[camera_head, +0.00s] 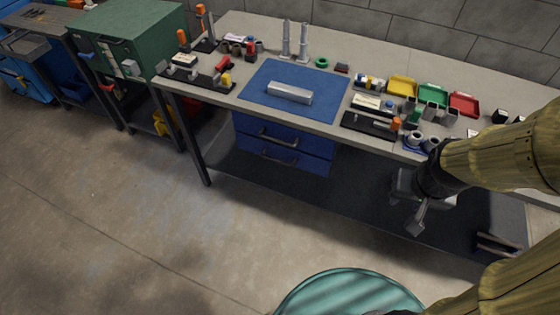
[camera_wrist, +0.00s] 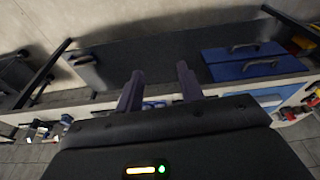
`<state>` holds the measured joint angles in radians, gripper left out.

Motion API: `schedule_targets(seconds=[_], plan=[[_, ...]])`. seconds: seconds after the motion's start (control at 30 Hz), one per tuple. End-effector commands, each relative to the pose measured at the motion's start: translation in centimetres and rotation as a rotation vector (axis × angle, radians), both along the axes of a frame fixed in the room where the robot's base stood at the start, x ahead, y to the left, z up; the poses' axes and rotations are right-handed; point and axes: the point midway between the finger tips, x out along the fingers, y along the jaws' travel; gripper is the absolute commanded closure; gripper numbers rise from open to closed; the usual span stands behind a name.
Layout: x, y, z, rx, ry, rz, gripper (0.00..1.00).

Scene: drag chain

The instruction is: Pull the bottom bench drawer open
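Two blue drawers hang under the bench top, each with a grey bar handle. The bottom drawer (camera_head: 310,164) looks closed, flush below the top drawer (camera_head: 313,147). In the wrist view the scene is upside down, so the bottom drawer (camera_wrist: 217,55) lies above the top drawer (camera_wrist: 224,72), both right of my fingers. My gripper (camera_head: 419,219) is in front of the bench, right of the drawers and well apart from both handles. In the wrist view its two fingers (camera_wrist: 160,76) are spread with nothing between them.
The bench top (camera_head: 225,95) carries a blue mat (camera_head: 265,75), coloured trays and small fixtures. A dark lower shelf (camera_head: 350,205) runs below the drawers, with a bench leg (camera_head: 190,135) at left. A round teal surface (camera_head: 350,292) is at the bottom. Floor before the drawers is clear.

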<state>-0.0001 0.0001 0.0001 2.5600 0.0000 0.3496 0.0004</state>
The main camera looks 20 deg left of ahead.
Motion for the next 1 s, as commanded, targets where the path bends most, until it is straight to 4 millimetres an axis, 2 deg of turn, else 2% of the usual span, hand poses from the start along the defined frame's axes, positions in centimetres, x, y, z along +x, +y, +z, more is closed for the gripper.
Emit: schedule_targets(seconds=[0.17,0.37,0.7,1.0], plan=[[1.0,0.4,-1.9,0.006,-0.027,-0.017,0.62],[4.4,2.2,-7.5,0.051,-0.130,-0.079,0.62],[10.9,8.0,-17.6,0.264,-0.336,-0.217,0.62],[14.7,14.4,-25.6,0.560,-0.443,-0.336,0.62]])
